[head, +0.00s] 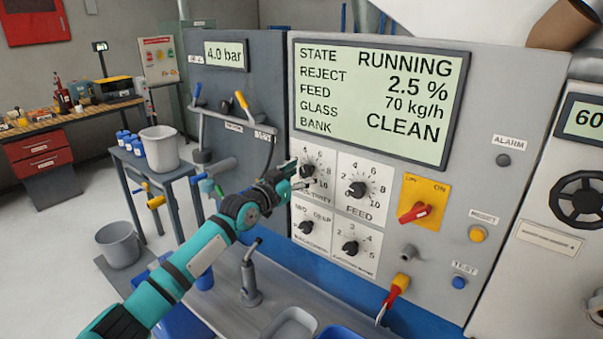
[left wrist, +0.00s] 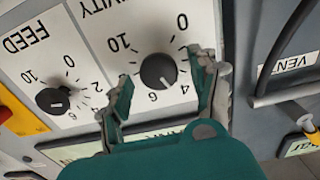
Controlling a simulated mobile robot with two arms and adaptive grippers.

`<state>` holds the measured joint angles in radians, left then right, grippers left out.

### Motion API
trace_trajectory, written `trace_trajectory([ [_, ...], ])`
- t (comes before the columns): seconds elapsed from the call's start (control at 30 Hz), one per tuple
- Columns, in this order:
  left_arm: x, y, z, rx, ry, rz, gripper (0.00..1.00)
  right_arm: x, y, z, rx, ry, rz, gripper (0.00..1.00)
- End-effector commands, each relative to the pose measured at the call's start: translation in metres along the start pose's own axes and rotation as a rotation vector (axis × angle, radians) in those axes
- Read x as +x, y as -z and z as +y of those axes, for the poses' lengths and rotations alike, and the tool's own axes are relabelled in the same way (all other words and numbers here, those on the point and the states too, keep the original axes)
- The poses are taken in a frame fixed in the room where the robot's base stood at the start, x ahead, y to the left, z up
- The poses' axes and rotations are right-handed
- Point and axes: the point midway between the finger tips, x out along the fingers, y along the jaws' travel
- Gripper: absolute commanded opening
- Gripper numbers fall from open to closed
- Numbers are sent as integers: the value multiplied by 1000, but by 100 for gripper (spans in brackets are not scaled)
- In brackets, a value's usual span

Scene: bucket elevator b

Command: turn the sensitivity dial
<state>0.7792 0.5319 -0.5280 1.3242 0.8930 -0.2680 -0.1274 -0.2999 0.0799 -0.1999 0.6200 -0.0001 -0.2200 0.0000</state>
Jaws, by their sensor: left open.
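The sensitivity dial (head: 307,171) is a black round knob on a white scale plate, upper left of several dials on the grey panel. In the left wrist view the same dial (left wrist: 158,71) appears upside down, its white mark pointing between 4 and 6. My left gripper (head: 290,176) is at the dial and partly hides its plate and label in the head view. In the left wrist view its teal fingers (left wrist: 162,84) are open, one on each side of the knob, with gaps visible. Contact with the plate cannot be told. My right gripper is not in view.
The FEED dial (head: 357,188) sits close beside, with two more dials below. A red switch (head: 414,213) on a yellow plate is farther right. The display (head: 378,95) is above and reads RUNNING. Levers and a hose (head: 270,145) are left of the dials.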

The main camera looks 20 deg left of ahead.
Motion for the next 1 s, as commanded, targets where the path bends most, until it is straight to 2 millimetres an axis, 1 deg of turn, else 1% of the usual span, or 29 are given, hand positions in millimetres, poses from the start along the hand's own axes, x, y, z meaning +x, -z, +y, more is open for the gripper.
trace_trajectory([
  [0.13, 0, 0, 0, 0, 0, 0, 60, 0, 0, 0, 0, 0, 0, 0],
  [0.53, 0, 0, 0, 0, 0, 0, 8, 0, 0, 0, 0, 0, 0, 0],
  [0.77, 0, -1, 0, 21, 0, 0, 8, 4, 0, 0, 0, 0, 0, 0],
  [1.0, 0, -3, 1, 131, -1, 1, 8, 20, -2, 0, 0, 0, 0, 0],
])
